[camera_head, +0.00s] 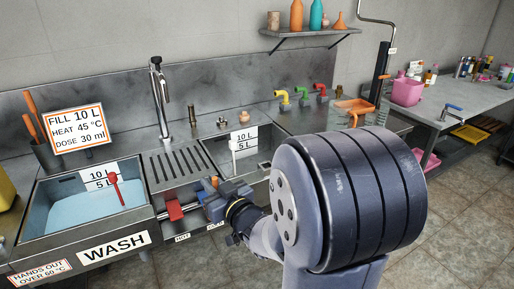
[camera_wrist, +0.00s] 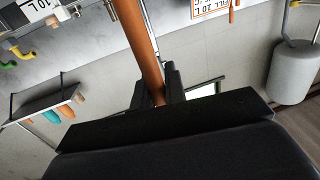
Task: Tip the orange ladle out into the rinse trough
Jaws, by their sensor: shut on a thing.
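In the wrist view my gripper (camera_wrist: 158,96) is shut on an orange, rod-like handle (camera_wrist: 139,45), which runs up out of the picture. I take it for the ladle's handle; its bowl is out of that view. In the head view my gripper (camera_head: 222,200) is over the counter front, between the two basins, with a small orange piece (camera_head: 214,182) at it. The ladle's bowl and any contents cannot be made out. The second basin (camera_head: 207,149), right of the ribbed drainboard, may be the rinse trough; my arm hides part of its front.
The wash basin (camera_head: 40,208) at left holds bluish water and a red-handled tool (camera_head: 114,180). A tall tap (camera_head: 160,85) stands behind the drainboard. A red fitting (camera_head: 173,210) is left of my gripper. An orange tray-like object (camera_head: 354,105) lies at right.

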